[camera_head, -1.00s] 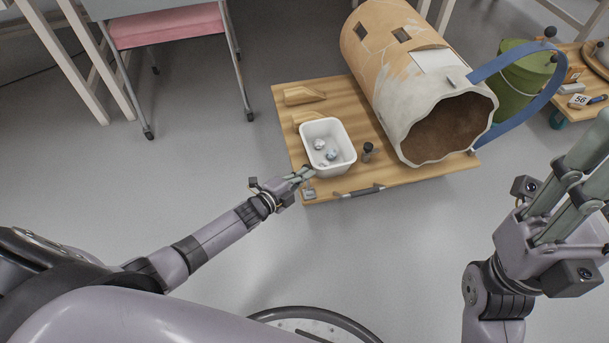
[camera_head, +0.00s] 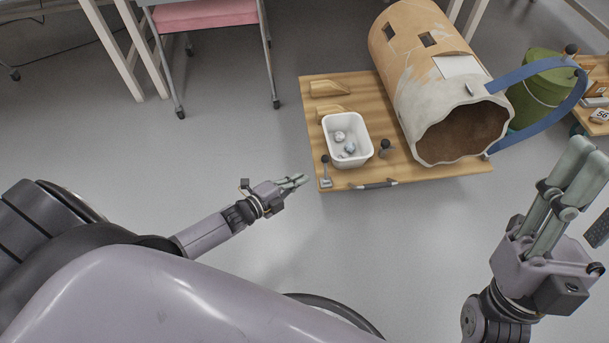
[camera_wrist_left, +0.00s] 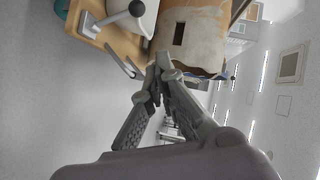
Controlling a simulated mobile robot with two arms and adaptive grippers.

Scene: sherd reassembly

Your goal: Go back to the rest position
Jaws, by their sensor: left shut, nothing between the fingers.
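My left gripper (camera_head: 303,181) is shut and empty over the floor, just left of the wooden board's front left corner. In the left wrist view its fingertips (camera_wrist_left: 158,80) meet with nothing between them. My right gripper (camera_head: 590,158) points upward at the right edge of the head view. Its two fingers stand close together, and I cannot tell whether they are shut. No object shows in it.
The wooden board (camera_head: 316,120) bears a white tub (camera_head: 328,148) with small pale pieces and a large broken jar (camera_head: 400,62) on its side. A blue curved strap (camera_head: 540,135) stands by the jar's mouth. A green bucket (camera_head: 536,95) is beyond.

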